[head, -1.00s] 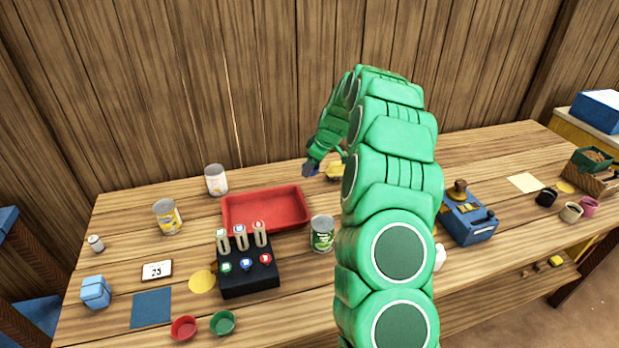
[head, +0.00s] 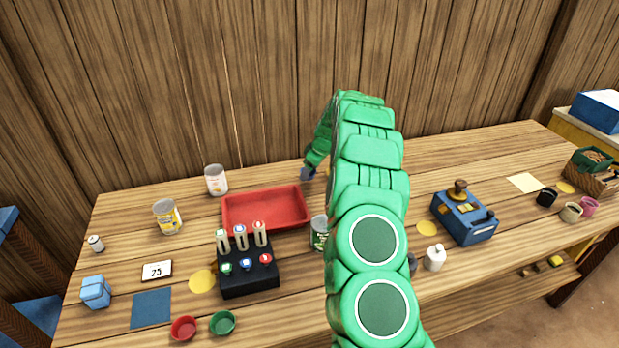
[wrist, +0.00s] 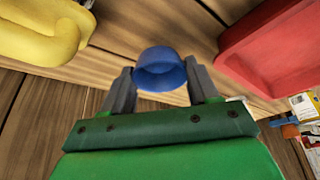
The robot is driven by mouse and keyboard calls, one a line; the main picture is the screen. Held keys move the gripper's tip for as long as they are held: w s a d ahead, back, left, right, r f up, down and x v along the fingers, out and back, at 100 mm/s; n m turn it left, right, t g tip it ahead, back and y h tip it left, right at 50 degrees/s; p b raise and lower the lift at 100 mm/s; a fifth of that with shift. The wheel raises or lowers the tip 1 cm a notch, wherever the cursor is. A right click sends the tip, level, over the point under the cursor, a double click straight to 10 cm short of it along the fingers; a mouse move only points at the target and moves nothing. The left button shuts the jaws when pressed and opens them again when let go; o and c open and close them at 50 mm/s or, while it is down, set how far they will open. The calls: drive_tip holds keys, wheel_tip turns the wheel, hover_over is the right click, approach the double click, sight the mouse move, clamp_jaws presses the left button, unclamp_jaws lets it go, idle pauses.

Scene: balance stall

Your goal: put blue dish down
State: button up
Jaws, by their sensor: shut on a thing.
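The blue dish (wrist: 160,72) is between the two fingers of my gripper (wrist: 162,88) in the wrist view. My gripper is shut on it, with a finger against each side. Wooden table boards show beyond the dish; I cannot tell whether the dish touches them. In the head view my gripper (head: 308,172) is small, at the far part of the table to the right of the red tray. The dish cannot be made out there.
The red tray (head: 229,218) lies left of my gripper; it also shows in the wrist view (wrist: 270,50). A yellow object (wrist: 45,35) is on the other side. A black rack (head: 248,284) stands nearer.

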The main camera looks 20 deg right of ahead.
sight(310, 177)
drive_tip(key=shift+f, duration=1.55)
drive_tip(key=shift+f, duration=0.1)
drive_tip(key=o, duration=1.1)
